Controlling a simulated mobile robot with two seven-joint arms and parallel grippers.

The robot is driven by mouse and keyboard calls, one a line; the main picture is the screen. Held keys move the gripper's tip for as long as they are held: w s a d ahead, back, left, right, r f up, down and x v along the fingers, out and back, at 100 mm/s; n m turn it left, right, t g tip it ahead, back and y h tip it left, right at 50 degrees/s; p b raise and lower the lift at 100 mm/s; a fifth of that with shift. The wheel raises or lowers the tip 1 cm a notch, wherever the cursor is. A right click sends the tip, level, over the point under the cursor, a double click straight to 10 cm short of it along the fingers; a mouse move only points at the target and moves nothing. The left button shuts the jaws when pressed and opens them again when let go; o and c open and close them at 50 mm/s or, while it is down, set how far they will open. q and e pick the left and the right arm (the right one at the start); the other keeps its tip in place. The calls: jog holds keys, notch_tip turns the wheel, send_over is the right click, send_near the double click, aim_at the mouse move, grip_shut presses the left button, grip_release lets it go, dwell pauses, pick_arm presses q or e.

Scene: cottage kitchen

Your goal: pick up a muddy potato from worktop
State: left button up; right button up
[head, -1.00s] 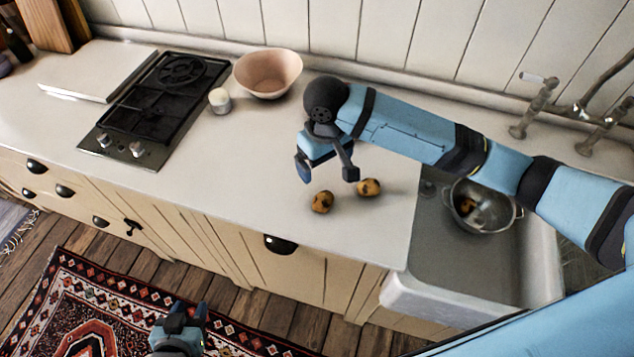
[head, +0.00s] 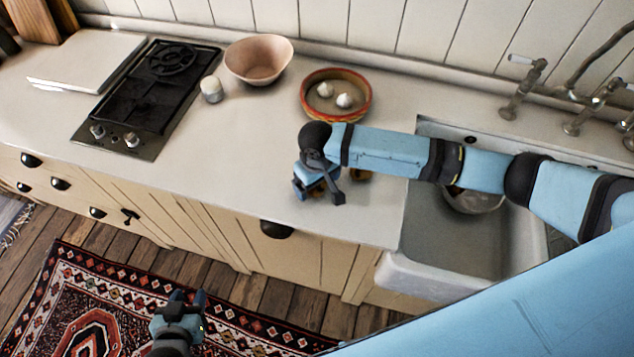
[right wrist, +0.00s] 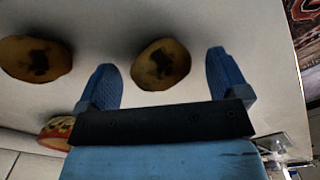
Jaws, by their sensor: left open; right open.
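Two brown muddy potatoes lie on the pale worktop (head: 235,165). In the right wrist view one potato (right wrist: 161,65) shows between my fingers and the other potato (right wrist: 37,58) lies off to the left. In the head view a potato (head: 360,175) shows partly behind my right gripper (head: 319,195); the nearer one is mostly hidden by it. My right gripper is open and empty, low over the worktop; I cannot tell how far its fingertips are from the potato. My left gripper (head: 188,300) is open and empty over the rug, away from the worktop.
A red-rimmed dish (head: 306,107) with white pieces stands behind my right arm. A pink bowl (head: 258,62), a white pot (head: 211,89) and a hob (head: 140,105) are to the left. The sink (head: 440,240), holding a metal colander (head: 473,203), is to the right.

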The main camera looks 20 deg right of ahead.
jog(key=shift+f, duration=0.2)
jog(key=c, duration=1)
jog(key=shift+r, duration=0.15)
